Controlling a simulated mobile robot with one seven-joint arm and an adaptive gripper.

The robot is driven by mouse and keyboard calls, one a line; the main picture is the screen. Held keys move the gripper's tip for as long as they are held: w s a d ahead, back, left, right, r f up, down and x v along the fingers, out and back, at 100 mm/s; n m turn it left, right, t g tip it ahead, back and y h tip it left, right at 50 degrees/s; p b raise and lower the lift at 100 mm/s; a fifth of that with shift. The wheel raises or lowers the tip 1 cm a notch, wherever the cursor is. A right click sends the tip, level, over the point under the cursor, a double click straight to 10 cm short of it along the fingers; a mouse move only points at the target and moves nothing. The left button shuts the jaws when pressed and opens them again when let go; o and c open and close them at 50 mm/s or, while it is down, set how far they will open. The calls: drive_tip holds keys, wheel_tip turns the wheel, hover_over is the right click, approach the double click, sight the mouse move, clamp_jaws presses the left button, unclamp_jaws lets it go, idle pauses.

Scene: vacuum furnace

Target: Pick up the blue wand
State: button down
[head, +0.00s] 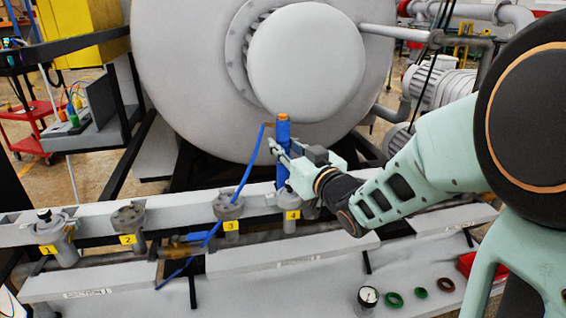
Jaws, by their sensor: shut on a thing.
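The blue wand (283,133) is an upright blue cylinder with an orange-brown top, in the middle of the head view. A thin blue hose (249,165) runs from near its top down and to the left. My gripper (284,157) is shut on the wand around its middle, reaching in from the right. The wand's lower end is just above or at the grey fitting labelled 4 (291,222); I cannot tell whether they touch.
Grey fittings labelled 1 (59,240), 2 (128,220) and 3 (228,208) stand along the rail. The large grey furnace door (190,100) is behind. A gauge (368,296), several rings (394,299) and a red bin (466,264) are at the lower right.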

sight(284, 114)
drive_tip(key=shift+r, duration=0.1)
wheel_tip(284, 114, up, 10)
drive_tip(key=shift+f+p, duration=0.1)
drive_tip(key=shift+p, duration=1.1)
drive_tip(key=shift+w+d, duration=0.1)
